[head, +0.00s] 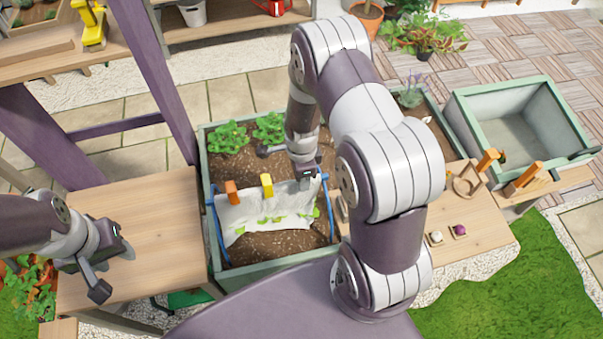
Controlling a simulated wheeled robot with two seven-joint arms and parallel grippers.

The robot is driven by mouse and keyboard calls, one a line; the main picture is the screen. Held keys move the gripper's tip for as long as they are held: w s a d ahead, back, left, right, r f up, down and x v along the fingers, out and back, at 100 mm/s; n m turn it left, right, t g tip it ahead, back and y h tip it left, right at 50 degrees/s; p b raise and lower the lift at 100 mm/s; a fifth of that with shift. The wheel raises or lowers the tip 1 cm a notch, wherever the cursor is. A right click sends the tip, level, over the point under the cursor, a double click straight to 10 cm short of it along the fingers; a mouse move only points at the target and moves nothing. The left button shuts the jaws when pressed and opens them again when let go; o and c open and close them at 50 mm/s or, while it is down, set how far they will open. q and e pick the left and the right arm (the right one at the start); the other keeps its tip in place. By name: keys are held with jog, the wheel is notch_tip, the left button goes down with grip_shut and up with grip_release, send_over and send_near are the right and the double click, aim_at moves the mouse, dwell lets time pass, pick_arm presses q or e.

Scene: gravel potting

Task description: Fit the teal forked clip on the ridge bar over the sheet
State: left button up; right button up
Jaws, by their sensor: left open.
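A pale sheet (270,212) hangs over the ridge bar between blue hoops (330,215) in the planter (213,250). An orange clip (231,190) and a yellow clip (267,183) sit on the ridge, at its left and middle. My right gripper (309,178) points down at the ridge's right end, at or very near the sheet. Its jaws are too small and dark to read. I cannot make out the teal forked clip; it may be hidden at that gripper. My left gripper (114,271) is open and empty over the wooden table at left.
The wooden table (150,210) is bare. Green plants (270,128) grow in the planter's far part. On the right bench are a white item (436,237), a purple item (460,230) and wooden holders (468,180). An empty green-edged box (515,125) stands beyond. My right arm hides the middle.

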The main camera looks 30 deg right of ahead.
jog(key=shift+f, duration=0.4)
jog(key=o, duration=1)
notch_tip(320, 180, up, 13)
jog(key=shift+f+b, duration=0.15)
jog(key=shift+b, duration=0.95)
jog(key=shift+w+n, duration=0.1)
jog(key=shift+n, duration=1)
jog(key=s+a+r+n, duration=0.1)
jog(key=s+n, duration=0.2)
jog(key=n, duration=0.3)
jog(key=s+a+r+n+t, duration=0.1)
jog(key=s+a+r+n, duration=0.1)
jog(key=n, duration=0.4)
jog(key=s+a+r+n, duration=0.1)
jog(key=s+a+n, duration=0.1)
jog(key=s+n, duration=0.2)
jog(key=shift+a+r+n, duration=0.15)
jog(key=shift+n, duration=1.15)
